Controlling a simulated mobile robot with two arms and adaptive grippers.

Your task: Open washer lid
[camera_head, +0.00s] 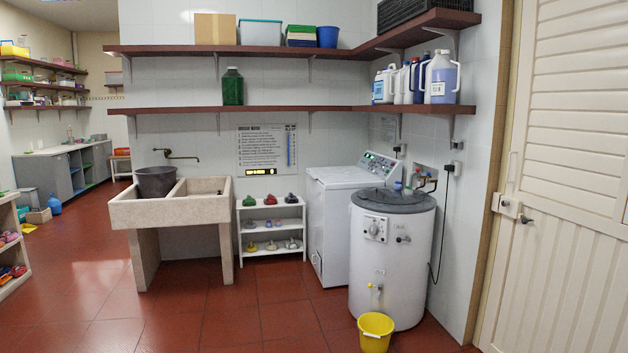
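A round white washer (382,275) stands on the floor right of centre. Its dark grey round lid (393,199) lies flat on top and looks shut. A control knob (376,227) is on its front. Behind it to the left stands a boxy white top-loading washer (327,235) with a sloped control panel (379,164) at the back. Its white flat lid (342,175) also looks shut. The round washer hides part of the boxy one. Neither of my grippers shows in the head view.
A yellow bucket (375,333) stands before the round washer. A stone washbasin (172,210) holding a dark bucket (156,182) and a small white shoe rack (271,228) stand left. Bottle-laden shelves (330,108) hang above. A door (560,170) closes the right.

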